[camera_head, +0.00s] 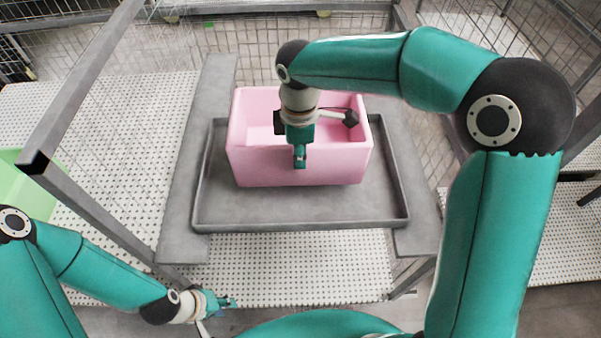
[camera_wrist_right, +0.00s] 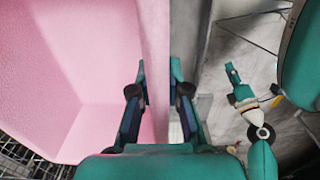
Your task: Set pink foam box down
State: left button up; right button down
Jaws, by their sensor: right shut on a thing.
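The pink foam box (camera_head: 300,172) is open-topped and empty where I can see inside. It is over the grey tray (camera_head: 300,224), toward its back, and looks upright; I cannot tell whether its base touches the tray. My right gripper (camera_head: 300,160) points down and is shut on the box's near wall. In the right wrist view that pink wall (camera_wrist_right: 156,60) runs between the two fingers (camera_wrist_right: 158,95). My left gripper (camera_head: 226,301) is low at the front, apart from the box. It also shows in the right wrist view (camera_wrist_right: 233,75), too small to tell its opening.
The tray lies across two grey rails (camera_head: 184,190) above a perforated white surface (camera_head: 310,268). Grey posts (camera_head: 85,90) and wire mesh fencing (camera_head: 270,38) enclose the sides and back. A light green container (camera_head: 30,190) is at the left edge.

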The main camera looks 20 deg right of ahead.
aim_at(300, 181)
notch_tip(300, 181, down, 8)
jog(key=shift+r, duration=0.25)
jog(key=c, duration=1.1)
grip_release()
jog(key=shift+c, duration=0.2)
jog(key=shift+r, duration=0.1)
notch_tip(300, 181, up, 12)
jog(key=shift+f, duration=0.1)
jog(key=shift+s, duration=0.1)
